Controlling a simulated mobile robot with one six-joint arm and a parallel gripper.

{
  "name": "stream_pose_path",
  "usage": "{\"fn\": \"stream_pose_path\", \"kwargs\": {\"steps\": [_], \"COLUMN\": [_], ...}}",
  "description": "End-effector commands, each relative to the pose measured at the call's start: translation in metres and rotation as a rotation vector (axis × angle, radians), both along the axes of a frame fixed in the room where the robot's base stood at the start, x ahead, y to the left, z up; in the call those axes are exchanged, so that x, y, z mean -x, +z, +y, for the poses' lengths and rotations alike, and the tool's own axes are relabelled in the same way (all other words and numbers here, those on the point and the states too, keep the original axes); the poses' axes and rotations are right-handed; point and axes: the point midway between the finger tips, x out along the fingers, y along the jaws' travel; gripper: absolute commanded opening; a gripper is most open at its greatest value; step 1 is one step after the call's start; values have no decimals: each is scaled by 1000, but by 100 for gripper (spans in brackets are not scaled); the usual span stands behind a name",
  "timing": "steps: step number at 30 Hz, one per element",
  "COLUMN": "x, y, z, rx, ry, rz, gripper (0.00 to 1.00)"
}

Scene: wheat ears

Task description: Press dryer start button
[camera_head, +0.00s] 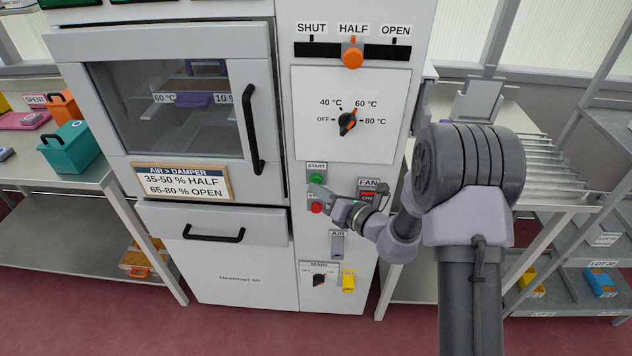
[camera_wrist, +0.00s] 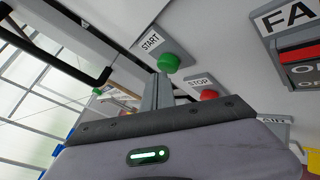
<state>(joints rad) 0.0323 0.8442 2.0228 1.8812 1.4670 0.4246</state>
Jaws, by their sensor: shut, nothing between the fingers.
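The green START button (camera_head: 317,179) is on the dryer's white front panel, under its START label. It also shows in the wrist view (camera_wrist: 168,62), just beyond the fingertips. The red STOP button (camera_head: 316,208) sits below it, and shows in the wrist view (camera_wrist: 208,94) to the right of the fingers. My gripper (camera_head: 315,191) is shut and empty, its tips between the two buttons in the head view, close to the panel. In the wrist view the shut fingers (camera_wrist: 158,82) point towards the green button. I cannot tell whether they touch it.
The dryer's temperature dial (camera_head: 348,123) points towards 60 °C, and the orange damper slider (camera_head: 352,56) stands at HALF. A FAN switch (camera_head: 368,196) and MAIN dial (camera_head: 319,280) are nearby. The glass door (camera_head: 160,110) and drawer (camera_head: 215,255) are shut.

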Motion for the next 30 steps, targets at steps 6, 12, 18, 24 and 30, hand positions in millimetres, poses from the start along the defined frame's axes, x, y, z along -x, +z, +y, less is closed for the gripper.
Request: {"fn": "stream_pose_path", "kwargs": {"steps": [6, 12, 18, 24, 30], "x": [-3, -5, -8, -10, -10], "y": [0, 0, 1, 1, 1], "z": [0, 0, 0, 0, 0], "rx": [0, -1, 0, 0, 0], "ry": [0, 0, -1, -1, -1], "rz": [0, 1, -1, -1, -1], "gripper": [0, 0, 0, 0, 0]}}
